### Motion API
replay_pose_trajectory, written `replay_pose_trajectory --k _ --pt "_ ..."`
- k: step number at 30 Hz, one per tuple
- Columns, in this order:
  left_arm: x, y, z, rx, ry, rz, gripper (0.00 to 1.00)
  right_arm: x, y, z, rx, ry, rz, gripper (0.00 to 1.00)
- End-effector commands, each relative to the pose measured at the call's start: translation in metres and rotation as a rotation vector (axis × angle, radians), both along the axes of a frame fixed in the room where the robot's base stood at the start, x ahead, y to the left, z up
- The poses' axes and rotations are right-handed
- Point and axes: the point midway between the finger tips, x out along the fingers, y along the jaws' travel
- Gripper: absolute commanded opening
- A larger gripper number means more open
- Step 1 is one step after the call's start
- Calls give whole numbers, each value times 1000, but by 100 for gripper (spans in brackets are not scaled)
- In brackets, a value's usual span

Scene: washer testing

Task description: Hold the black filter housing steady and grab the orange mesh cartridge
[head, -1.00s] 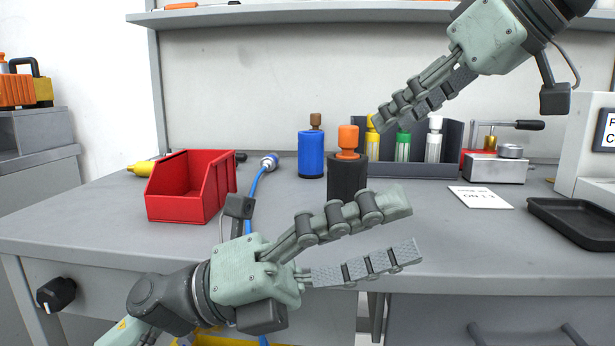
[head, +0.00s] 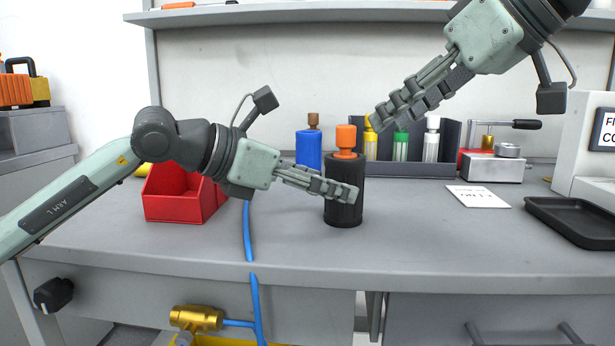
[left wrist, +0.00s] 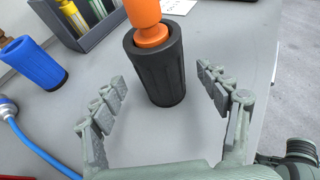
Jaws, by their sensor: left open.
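The black filter housing (head: 343,212) stands upright on the grey bench. The orange mesh cartridge (head: 346,137) sits in its top, with its orange head sticking out. My left gripper (head: 350,192) is open beside the housing's front. In the left wrist view, the open fingers of that gripper (left wrist: 160,95) lie to either side of the housing (left wrist: 160,72), apart from it, with the cartridge (left wrist: 148,22) above. My right gripper (head: 392,118) hangs above and behind to the right, near the rack; its fingers lie close together, and their gap is hard to judge.
A blue housing (head: 309,151) with a brown top stands behind left. A red bin (head: 178,206) is at the left. A rack (head: 428,170) holds yellow, green and white cartridges. A card (head: 478,197) and black tray (head: 570,222) lie at the right. A blue hose (head: 249,235) hangs over the edge.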

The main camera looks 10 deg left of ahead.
Motion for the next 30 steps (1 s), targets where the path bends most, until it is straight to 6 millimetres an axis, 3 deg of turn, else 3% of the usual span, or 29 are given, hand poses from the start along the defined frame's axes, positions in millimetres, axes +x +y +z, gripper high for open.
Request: replay_pose_trajectory --k 9,20,30 --pt "21 -30 -15 -2 -1 -2 75 0 0 0 0 0 0 34" --pt "23 -33 -17 -2 -1 -2 74 0 0 0 0 0 0 34" --pt "23 -33 -17 -2 -1 -2 32 0 0 0 0 0 0 34"
